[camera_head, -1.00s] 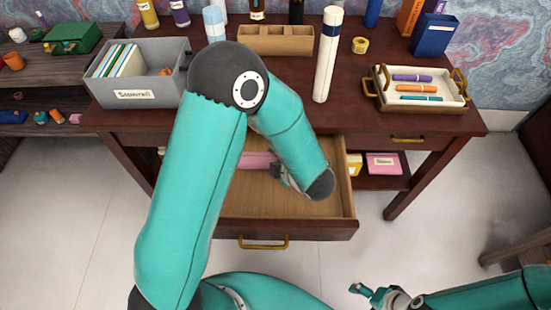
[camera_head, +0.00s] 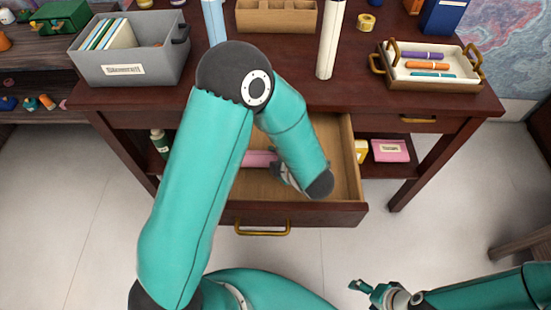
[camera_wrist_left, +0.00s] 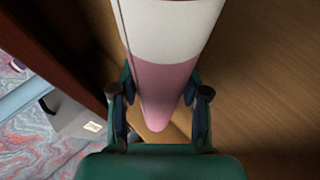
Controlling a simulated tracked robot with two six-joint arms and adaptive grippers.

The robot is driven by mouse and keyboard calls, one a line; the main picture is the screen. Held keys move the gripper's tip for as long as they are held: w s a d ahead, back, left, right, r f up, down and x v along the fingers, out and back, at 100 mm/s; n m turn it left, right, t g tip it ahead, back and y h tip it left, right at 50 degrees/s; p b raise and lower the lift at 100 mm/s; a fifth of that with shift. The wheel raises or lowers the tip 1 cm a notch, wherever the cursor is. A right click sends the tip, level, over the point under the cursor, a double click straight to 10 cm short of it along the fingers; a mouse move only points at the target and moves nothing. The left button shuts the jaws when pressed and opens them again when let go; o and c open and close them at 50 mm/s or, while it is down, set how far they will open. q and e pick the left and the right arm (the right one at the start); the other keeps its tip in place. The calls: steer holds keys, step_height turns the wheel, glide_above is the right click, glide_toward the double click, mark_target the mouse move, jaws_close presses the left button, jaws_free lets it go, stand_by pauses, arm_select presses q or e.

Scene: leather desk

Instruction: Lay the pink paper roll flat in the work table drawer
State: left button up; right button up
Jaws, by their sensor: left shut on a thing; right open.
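The pink paper roll (camera_head: 262,158) shows partly behind my left arm, inside or just over the open work table drawer (camera_head: 332,160). In the left wrist view the roll (camera_wrist_left: 167,85) has a white band and a pink end, and it lies between the fingers. My left gripper (camera_wrist_left: 160,112) is shut on the roll. In the head view my left gripper (camera_head: 286,176) is mostly hidden by its wrist. I cannot tell whether the roll touches the drawer floor. My right gripper (camera_head: 366,290) is open and empty, low in front of the table.
On the work table (camera_head: 290,88) stand a grey bin (camera_head: 168,65), a white roll (camera_head: 330,45), a wooden organiser (camera_head: 276,18) and a tray with markers (camera_head: 432,85). A pink box (camera_head: 390,151) sits on the lower shelf. The drawer's right part looks bare.

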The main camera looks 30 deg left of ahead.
arm_select(q)
steer(key=shift+o, duration=0.3)
steer(key=shift+s+f, duration=0.3)
steer(key=shift+f, duration=0.3)
steer(key=o, duration=1.3)
steer(key=shift+w, duration=0.15)
steer(key=shift+o, duration=0.2)
steer(key=shift+d+r, duration=0.1)
steer(key=shift+r, duration=0.1)
steer(key=shift+d+r, duration=0.15)
steer(key=shift+d, duration=0.05)
steer(key=v, duration=1.1)
